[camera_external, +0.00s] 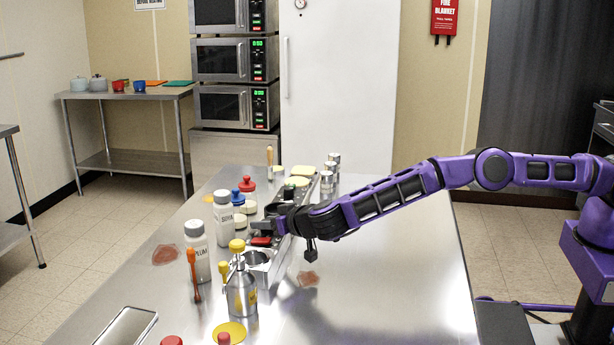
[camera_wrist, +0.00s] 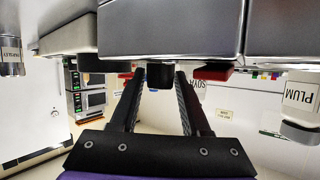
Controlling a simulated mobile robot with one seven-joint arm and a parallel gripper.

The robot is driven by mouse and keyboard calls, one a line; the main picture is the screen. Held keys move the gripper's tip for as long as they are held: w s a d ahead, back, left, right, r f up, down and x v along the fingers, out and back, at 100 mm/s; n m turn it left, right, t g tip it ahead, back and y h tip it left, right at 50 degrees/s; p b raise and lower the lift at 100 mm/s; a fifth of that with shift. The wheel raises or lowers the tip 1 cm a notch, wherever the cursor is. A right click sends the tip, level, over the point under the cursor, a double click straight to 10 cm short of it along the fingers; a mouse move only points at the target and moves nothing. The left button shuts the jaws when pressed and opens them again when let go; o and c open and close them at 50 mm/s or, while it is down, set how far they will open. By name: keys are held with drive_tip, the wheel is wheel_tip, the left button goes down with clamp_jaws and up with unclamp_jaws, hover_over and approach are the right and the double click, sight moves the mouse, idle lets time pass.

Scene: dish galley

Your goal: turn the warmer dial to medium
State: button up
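The warmer is a long steel unit on the steel table; in the external view its near end (camera_external: 262,272) shows an open round well. In the wrist view, which looks upside down, its steel side (camera_wrist: 170,30) fills the top. A small black knob, apparently the dial (camera_wrist: 160,76), sticks out from its edge. My gripper (camera_wrist: 158,84) has its two fingers apart, one on each side of the knob, with thin gaps seeming to show. Its setting marks cannot be read. In the external view my gripper (camera_external: 264,227) reaches the warmer's side, and the dial is hidden.
A red part (camera_wrist: 212,73) sits on the warmer's edge beside the knob. SOYA (camera_external: 223,218) and PLUM (camera_external: 198,250) bottles, an orange-handled tool (camera_external: 193,272) and a yellow-topped pump bottle (camera_external: 241,291) crowd the near left. The table's right side (camera_external: 400,290) is clear.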

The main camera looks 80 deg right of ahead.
idle(0.3)
drive_tip(key=shift+s+a+r, duration=0.3)
drive_tip(key=shift+s+a, duration=0.05)
drive_tip(key=v, duration=1.6)
drive_tip(key=shift+s+f+p, duration=0.2)
drive_tip(key=shift+s+p, duration=0.05)
drive_tip(key=shift+p, duration=0.15)
drive_tip(key=shift+a, duration=0.1)
